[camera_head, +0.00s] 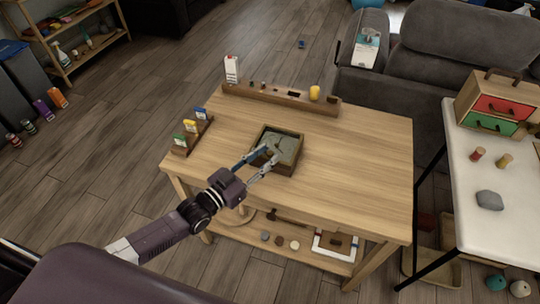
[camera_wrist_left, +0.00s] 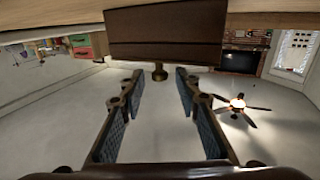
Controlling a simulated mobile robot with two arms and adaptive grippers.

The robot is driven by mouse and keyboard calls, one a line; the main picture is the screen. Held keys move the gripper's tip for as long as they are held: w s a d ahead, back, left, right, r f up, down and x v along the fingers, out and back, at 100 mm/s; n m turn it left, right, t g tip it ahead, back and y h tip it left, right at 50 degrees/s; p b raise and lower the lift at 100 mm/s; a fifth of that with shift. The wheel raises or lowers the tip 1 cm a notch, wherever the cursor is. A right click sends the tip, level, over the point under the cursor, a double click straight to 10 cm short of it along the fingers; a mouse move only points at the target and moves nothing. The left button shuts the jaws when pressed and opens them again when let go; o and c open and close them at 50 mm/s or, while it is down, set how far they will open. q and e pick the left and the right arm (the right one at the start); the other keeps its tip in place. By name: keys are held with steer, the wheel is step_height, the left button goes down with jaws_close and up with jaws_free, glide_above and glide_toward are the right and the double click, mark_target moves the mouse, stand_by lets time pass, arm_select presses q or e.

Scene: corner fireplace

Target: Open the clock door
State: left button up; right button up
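The clock (camera_head: 292,138) is a square dark-wood box with a grey-green face, set on the wooden table (camera_head: 350,150). My left gripper (camera_head: 269,154) reaches to its near left side with fingers spread. In the left wrist view, a dark brown panel (camera_wrist_left: 165,35) with a small round knob (camera_wrist_left: 160,72) lies straight ahead. The knob sits between the tips of my left gripper (camera_wrist_left: 160,82), with a visible gap on both sides. The panel looks shut. The fingers cover part of the clock in the head view. My right gripper is not in view.
A wooden rack (camera_head: 290,100) with small items runs along the table's back edge. A small card holder (camera_head: 180,149) stands at the left. A white side table (camera_head: 505,215) carries a chest with red and green drawers (camera_head: 497,107). The table's right half is clear.

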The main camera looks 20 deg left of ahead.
arm_select(q)
steer(key=shift+b+x, duration=0.3)
steer(key=shift+x, duration=0.85)
jaws_close()
